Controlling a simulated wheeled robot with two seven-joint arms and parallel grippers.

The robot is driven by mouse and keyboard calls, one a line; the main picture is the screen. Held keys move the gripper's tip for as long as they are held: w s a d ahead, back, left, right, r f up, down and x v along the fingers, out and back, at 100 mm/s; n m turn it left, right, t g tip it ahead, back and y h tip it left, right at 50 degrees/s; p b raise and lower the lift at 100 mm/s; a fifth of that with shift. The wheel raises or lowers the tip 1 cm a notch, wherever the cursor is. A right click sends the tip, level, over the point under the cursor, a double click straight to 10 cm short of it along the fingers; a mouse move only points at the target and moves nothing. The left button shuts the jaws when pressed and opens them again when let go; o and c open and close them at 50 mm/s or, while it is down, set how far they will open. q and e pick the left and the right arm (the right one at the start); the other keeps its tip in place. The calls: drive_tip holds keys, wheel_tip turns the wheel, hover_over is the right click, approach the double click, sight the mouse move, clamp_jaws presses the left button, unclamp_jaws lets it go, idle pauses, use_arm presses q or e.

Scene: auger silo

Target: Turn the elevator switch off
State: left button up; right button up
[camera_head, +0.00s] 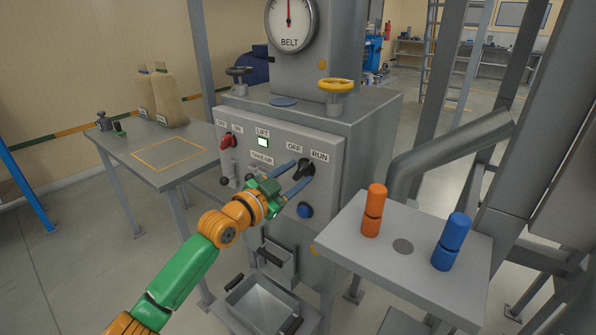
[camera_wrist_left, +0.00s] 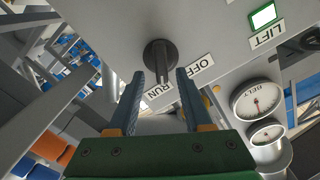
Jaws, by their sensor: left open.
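A black rotary knob (camera_head: 304,166) sits on the grey control panel (camera_head: 330,160), below the labels OFF and RUN. In the left wrist view the knob (camera_wrist_left: 160,54) has its handle pointing to the RUN label (camera_wrist_left: 158,92). My left gripper (camera_head: 302,172) is at the knob, with blue fingers pointing at the panel. In the left wrist view the gripper (camera_wrist_left: 160,75) is open, one fingertip on each side of the handle; I cannot tell whether they touch it. The LIFT lamp (camera_head: 262,142) glows green. My right gripper is out of view.
A shelf (camera_head: 400,275) at the right bears an orange cylinder (camera_head: 374,210) and a blue one (camera_head: 451,241). A metal bin (camera_head: 262,303) is below.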

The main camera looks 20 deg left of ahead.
use_arm(q)
drive_tip(key=shift+w+f, duration=0.2)
drive_tip(key=shift+w, duration=0.45)
drive_tip(key=shift+s+r, duration=0.1)
drive_tip(key=shift+c, duration=0.9)
clamp_jaws()
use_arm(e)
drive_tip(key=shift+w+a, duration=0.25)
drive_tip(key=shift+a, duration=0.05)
use_arm(q)
drive_tip(key=shift+n, duration=0.3)
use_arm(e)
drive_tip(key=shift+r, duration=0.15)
use_arm(q)
drive_tip(key=shift+n+p, duration=0.4)
drive_tip(key=shift+n, duration=0.6)
drive_tip(key=n, duration=0.2)
drive_tip(key=shift+a+n, duration=0.15)
drive_tip(key=shift+n, duration=0.15)
drive_tip(key=n+p, duration=0.1)
drive_tip(key=n, duration=0.2)
drive_tip(key=shift+a, duration=0.1)
drive_tip(key=shift+a+n, duration=0.1)
drive_tip(key=shift+n, duration=1.8)
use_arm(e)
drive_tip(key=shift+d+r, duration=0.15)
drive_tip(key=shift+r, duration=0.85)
